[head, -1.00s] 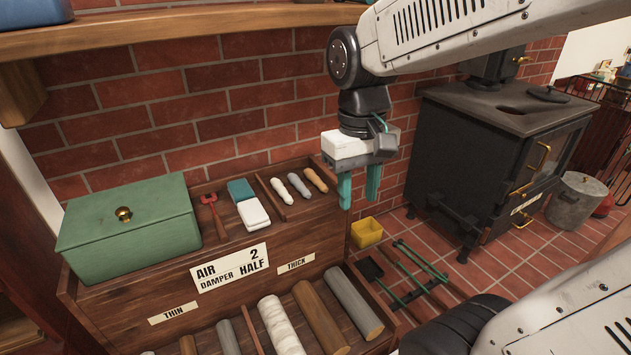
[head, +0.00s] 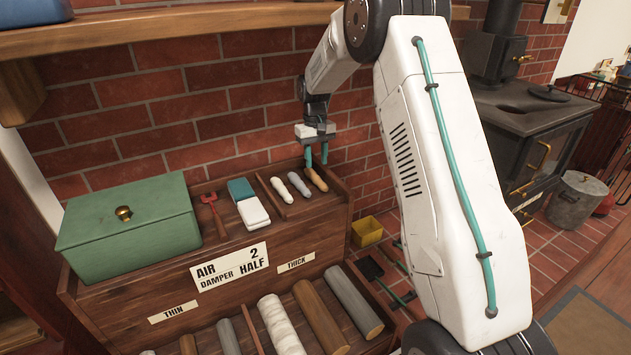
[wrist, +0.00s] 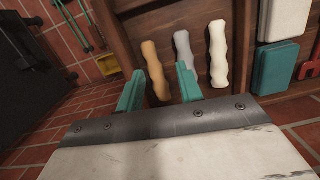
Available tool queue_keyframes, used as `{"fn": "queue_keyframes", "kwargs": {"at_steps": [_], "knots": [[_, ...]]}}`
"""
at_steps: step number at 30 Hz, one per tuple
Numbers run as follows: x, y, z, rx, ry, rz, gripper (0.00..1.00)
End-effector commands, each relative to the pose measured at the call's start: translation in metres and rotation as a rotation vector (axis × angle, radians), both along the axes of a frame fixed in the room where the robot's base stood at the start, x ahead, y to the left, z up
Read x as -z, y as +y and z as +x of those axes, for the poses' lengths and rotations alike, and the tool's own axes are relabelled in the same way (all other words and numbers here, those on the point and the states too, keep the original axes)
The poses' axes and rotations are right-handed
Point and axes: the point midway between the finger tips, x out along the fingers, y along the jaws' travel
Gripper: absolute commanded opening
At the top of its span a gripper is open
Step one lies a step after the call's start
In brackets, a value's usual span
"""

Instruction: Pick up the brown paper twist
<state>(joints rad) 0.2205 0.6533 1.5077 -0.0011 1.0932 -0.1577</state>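The brown paper twist (head: 316,180) lies in the top tray's compartment, rightmost of three twists. In the wrist view the tan twist (wrist: 155,70) shows between my two teal fingers. My gripper (head: 316,162) is open, fingers pointing down at the far end of the twist. It also shows in the wrist view (wrist: 160,72) with a gap between the fingertips. I cannot tell whether the fingertips are beside the twist or still above it. The grey twist (wrist: 184,52) is partly behind the right finger in the wrist view.
The white twist (head: 279,190) lies left of the grey one. A white block (head: 253,214), teal block (head: 240,189) and red tool (head: 214,215) are further left, beside a green box (head: 130,230). Several logs fill the lower tray. A brick wall (head: 230,130) stands close behind.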

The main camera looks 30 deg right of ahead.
Motion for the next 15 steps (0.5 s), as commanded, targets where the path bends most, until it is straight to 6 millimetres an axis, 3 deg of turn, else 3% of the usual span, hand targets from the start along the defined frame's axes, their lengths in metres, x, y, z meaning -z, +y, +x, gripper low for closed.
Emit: {"fn": "queue_keyframes", "kwargs": {"at_steps": [3, 6, 15], "knots": [[0.011, -0.013, 0.034, -0.019, -0.045, -0.008, 0.36], [0.010, -0.018, 0.054, -0.039, -0.085, -0.015, 0.36], [0.031, -0.020, 0.063, -0.060, -0.110, -0.020, 0.36]]}}
